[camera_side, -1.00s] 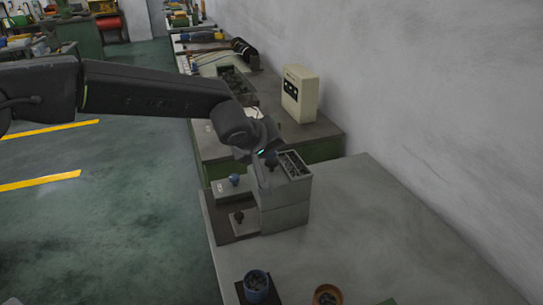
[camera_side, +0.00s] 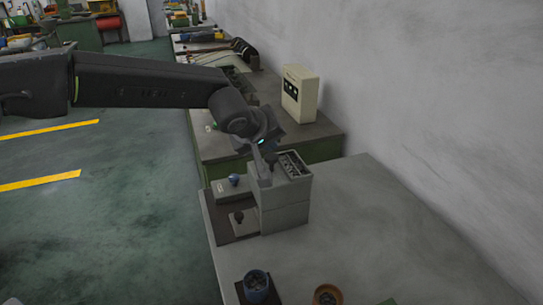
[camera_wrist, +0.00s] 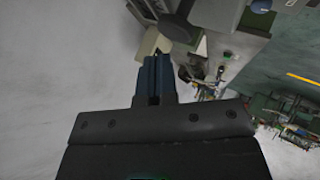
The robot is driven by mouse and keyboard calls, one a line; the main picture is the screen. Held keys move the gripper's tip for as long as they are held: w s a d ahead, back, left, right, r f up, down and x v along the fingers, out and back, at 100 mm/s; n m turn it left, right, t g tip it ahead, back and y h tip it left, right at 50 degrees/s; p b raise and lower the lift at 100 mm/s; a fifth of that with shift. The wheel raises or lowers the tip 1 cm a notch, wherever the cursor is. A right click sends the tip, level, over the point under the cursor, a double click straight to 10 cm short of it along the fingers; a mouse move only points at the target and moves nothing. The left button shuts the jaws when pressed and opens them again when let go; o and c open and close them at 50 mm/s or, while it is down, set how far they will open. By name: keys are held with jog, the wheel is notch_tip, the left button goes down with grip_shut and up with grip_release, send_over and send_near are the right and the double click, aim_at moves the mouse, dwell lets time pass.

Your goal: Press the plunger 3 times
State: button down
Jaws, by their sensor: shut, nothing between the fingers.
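The grey heading machine (camera_side: 285,215) stands on the bench in the side view, with an open tray of small dark parts (camera_side: 292,164) on top. A dark knob on a short stem (camera_side: 238,217) stands on its low front base, and a blue ball knob (camera_side: 234,180) sits on a block behind it. I cannot tell which of these is the plunger. My gripper (camera_side: 270,160) is shut and empty, pointing down at the machine's top beside the tray. Whether it touches anything there is unclear. In the wrist view the closed blue fingers (camera_wrist: 157,75) hide part of the machine.
A blue cup of dark parts (camera_side: 256,285) and an orange-brown bowl (camera_side: 327,295) stand at the front of the bench. A cream box (camera_side: 299,94) stands on the bench behind. A grey wall (camera_side: 440,110) runs along the right. The bench right of the machine is clear.

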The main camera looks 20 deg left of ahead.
aim_at(269, 157)
jog(key=shift+r, duration=0.1)
jog(key=shift+r, duration=2.45)
dwell(0.8)
notch_tip(269, 157, up, 4)
jog(key=shift+f, duration=0.1)
jog(key=shift+f, duration=0.1)
jog(key=shift+f, duration=4.35)
jog(key=shift+f, duration=0.4)
